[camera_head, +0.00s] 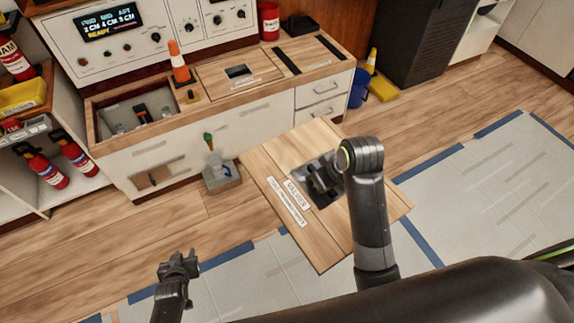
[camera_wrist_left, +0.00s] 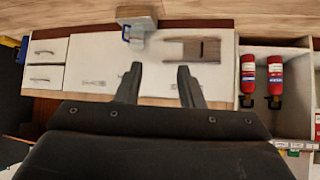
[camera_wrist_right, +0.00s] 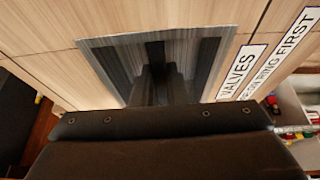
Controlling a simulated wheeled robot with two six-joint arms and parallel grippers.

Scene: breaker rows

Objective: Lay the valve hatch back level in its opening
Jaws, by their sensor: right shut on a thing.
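The valve hatch (camera_head: 325,235) is a square light-wood panel with a "VALVES" label and a dark recessed grip plate. My right gripper (camera_head: 320,180) is shut on the grip in that plate and holds the hatch tilted, in front of the counter and clear of it. The right wrist view shows the hatch (camera_wrist_right: 45,25) close up, with my right gripper (camera_wrist_right: 163,75) at the recess. The opening (camera_head: 150,129) is uncovered in the counter's left part, with fittings visible inside. My left gripper (camera_head: 178,264) is empty at the lower left; its fingers (camera_wrist_left: 158,80) stand apart.
An orange cone (camera_head: 179,65) stands on the counter by the opening's right back corner. A second hatch (camera_head: 215,75) lies closed to the right. A grey box (camera_head: 222,177) stands on the floor before the counter. Fire extinguishers (camera_head: 75,155) stand on the left shelf.

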